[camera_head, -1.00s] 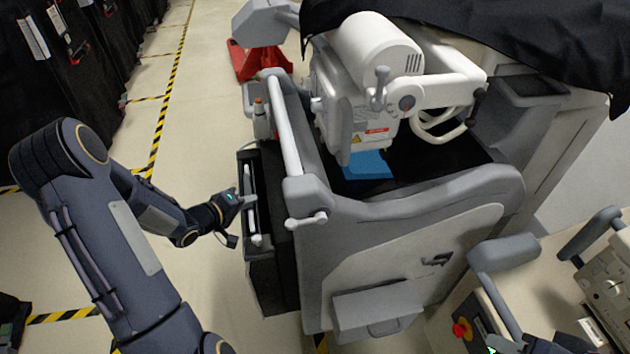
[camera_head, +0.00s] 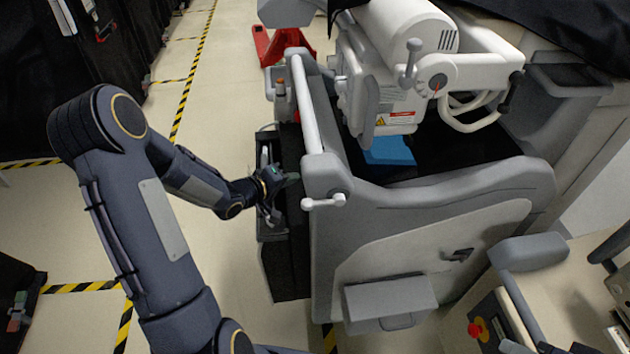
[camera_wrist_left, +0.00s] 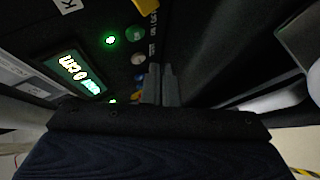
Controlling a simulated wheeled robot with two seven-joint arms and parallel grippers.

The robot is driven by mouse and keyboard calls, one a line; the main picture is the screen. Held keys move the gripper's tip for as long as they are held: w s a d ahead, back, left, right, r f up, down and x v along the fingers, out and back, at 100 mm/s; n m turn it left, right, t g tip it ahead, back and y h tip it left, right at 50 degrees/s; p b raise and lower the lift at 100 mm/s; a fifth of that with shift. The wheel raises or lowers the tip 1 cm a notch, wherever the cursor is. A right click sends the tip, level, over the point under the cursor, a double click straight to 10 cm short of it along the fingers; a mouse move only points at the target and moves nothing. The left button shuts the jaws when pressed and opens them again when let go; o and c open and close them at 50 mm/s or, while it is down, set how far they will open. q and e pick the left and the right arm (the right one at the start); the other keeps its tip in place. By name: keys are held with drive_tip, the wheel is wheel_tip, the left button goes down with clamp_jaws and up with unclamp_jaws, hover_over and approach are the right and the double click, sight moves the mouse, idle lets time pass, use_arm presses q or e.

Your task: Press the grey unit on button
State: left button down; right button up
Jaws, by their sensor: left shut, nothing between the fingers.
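The grey unit (camera_head: 440,205) is a large grey and white wheeled machine in the middle of the head view. My left gripper (camera_head: 292,179) is at the black panel box (camera_head: 285,262) on its left side. In the left wrist view its two fingers (camera_wrist_left: 161,82) are together and empty, pointing at a dark control panel. Just ahead and to their left are a green round button (camera_wrist_left: 135,32), a greyish button (camera_wrist_left: 138,58) and a lit green light (camera_wrist_left: 111,40). I cannot tell whether the fingertips touch a button. A dark part at the head view's bottom right may be my right gripper.
A lit display (camera_wrist_left: 80,72) sits left of the fingers in the wrist view. A grey handle bar (camera_head: 305,105) runs along the unit beside my left gripper. Another machine with a red button (camera_head: 477,330) stands at lower right.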

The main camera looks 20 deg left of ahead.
use_arm(q)
drive_tip(key=shift+w+d+b, duration=0.15)
drive_tip(key=shift+w+d, duration=0.2)
drive_tip(key=shift+d, duration=0.2)
drive_tip(key=shift+w+d+b, duration=0.15)
drive_tip(key=shift+w+d, duration=0.15)
drive_tip(key=shift+d, duration=0.25)
idle(1.3)
drive_tip(key=shift+w+d, duration=0.25)
drive_tip(key=shift+d, duration=0.05)
drive_tip(key=shift+w+d, duration=0.2)
drive_tip(key=shift+d, duration=0.2)
idle(0.6)
idle(0.4)
drive_tip(key=shift+s+a+p, duration=0.35)
drive_tip(key=shift+s+a, duration=0.1)
drive_tip(key=shift+a, duration=0.25)
